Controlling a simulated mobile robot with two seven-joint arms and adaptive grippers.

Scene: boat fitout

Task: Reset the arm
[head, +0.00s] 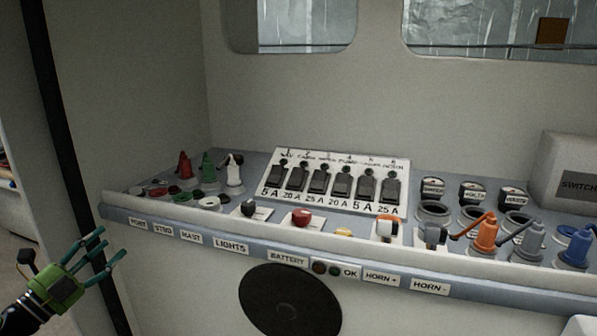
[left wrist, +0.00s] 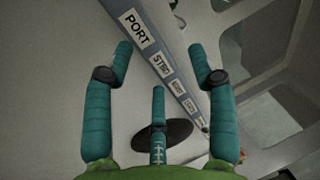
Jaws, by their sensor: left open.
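My left gripper (head: 93,256) is at the lower left of the head view, with its green palm and teal fingers spread. It is open and empty, to the left of the console (head: 330,262) and apart from it. In the left wrist view its teal fingers (left wrist: 165,85) are spread wide with nothing between them. Beyond them run the console's front edge with its PORT label (left wrist: 136,28) and the dark round disc (left wrist: 168,135). My right gripper does not show in either view.
The console carries a tilted fuse panel (head: 338,181), red (head: 185,166), green and white cone-shaped parts at the left, and orange (head: 486,234), grey and blue ones at the right. A grey switch box (head: 577,180) stands at the right end. A dark post (head: 62,130) rises at the left.

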